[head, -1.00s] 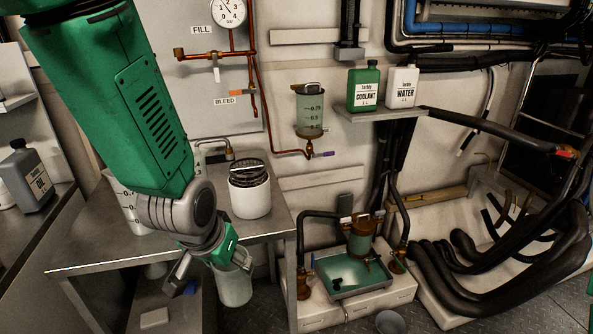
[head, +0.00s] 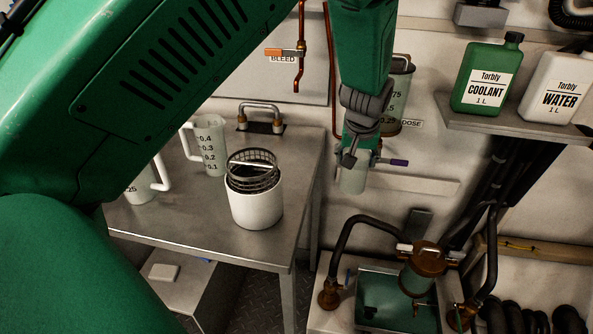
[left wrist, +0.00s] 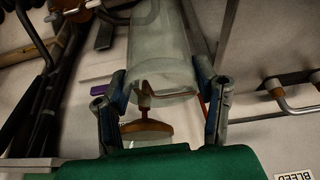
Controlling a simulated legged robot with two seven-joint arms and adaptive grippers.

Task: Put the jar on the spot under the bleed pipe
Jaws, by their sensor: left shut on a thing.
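My left gripper (head: 356,160) is shut on a translucent pale jar (head: 352,180) and holds it in the air, right of the metal table. The jar also shows between both fingers in the left wrist view (left wrist: 160,50). The copper bleed pipe (head: 301,60) comes down the wall panel beside the BLEED label (head: 284,59), up and left of the jar. The table's back right part lies below the pipe. I cannot make out a marked spot there. My right gripper is not in view.
On the table (head: 292,175) stand a white pot with a mesh basket (head: 256,205), a graduated jug (head: 208,145) and a looped pipe fitting (head: 262,118). A dosing vessel (head: 400,90) hangs behind the gripper. A shelf (head: 500,130) holds coolant and water bottles. Pump hoses lie below right.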

